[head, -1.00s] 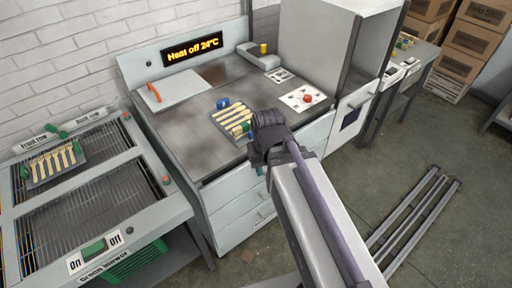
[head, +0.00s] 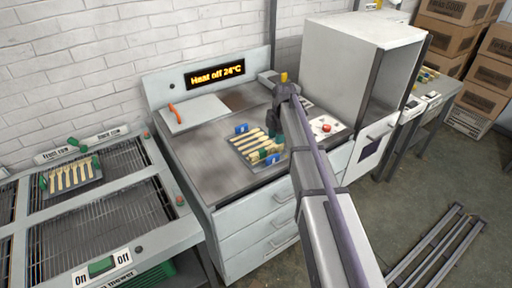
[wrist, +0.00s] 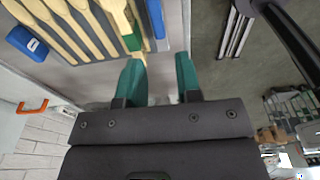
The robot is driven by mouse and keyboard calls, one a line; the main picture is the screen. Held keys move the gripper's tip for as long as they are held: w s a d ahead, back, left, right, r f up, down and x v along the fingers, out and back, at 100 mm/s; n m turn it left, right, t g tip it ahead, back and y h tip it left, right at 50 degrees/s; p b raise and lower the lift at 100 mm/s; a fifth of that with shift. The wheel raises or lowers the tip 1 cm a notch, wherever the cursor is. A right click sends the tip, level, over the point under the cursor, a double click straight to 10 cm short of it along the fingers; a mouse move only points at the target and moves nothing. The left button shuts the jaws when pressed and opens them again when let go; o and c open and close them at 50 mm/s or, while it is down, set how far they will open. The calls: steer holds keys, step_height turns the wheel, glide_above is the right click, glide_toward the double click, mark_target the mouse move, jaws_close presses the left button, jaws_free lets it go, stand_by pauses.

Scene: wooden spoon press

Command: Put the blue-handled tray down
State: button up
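The blue-handled tray (head: 250,158) lies on the grey counter and holds several pale wooden spoons side by side. One blue handle (head: 241,129) is at its far left end and the other (head: 273,159) at its near right end. In the wrist view one blue handle (wrist: 27,43) is at upper left and part of the other (wrist: 156,12) is at the top. My gripper (head: 276,139) is just over the tray's right side. In the wrist view its green fingers (wrist: 160,78) are apart with nothing between them. A green piece (wrist: 132,42) shows on the tray close to the left finger.
A second tray with green handles (head: 70,176) sits on the wire rack (head: 110,215) at left. A white board with an orange handle (head: 196,113) lies at the counter's back left. A card with a red button (head: 326,127) and a tall cabinet (head: 350,60) are right.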

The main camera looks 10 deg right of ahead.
mark_target(273, 156)
steer(key=f+b, duration=0.7)
steer(key=a+f+b, duration=0.1)
steer(key=f+b, duration=0.3)
steer(key=shift+f, duration=0.15)
steer(key=shift+r, duration=0.25)
jaws_close()
